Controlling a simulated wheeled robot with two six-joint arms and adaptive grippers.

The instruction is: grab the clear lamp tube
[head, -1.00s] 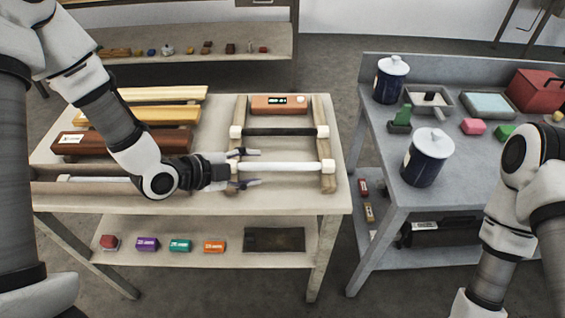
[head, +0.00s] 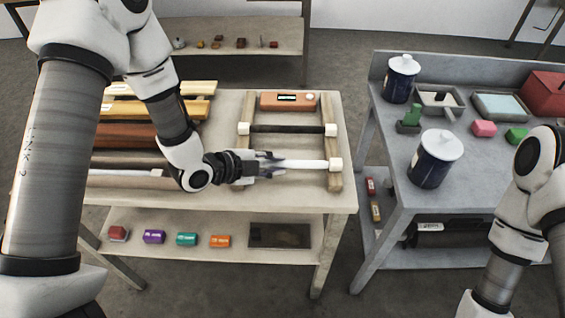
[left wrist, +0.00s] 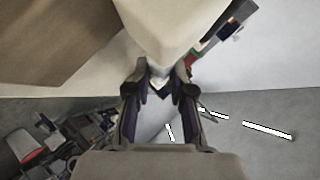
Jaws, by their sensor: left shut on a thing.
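The lamp tube (head: 308,164), pale white to translucent with white end caps, lies across the front of a wooden rack (head: 334,180) on the left table. A dark tube (head: 288,129) lies behind it in the same rack. My left gripper (head: 272,165) is at the left part of the pale tube, shut on it; the fingers hide that part. In the left wrist view both fingers (left wrist: 160,100) close around a pale surface, too close to make out its shape. My right arm shows at the right edge, but its gripper is out of view.
The grey bench (head: 475,185) to the right holds lidded dark jars (head: 434,160), trays and coloured blocks. A shelf below the table (head: 205,262) holds several small boxes.

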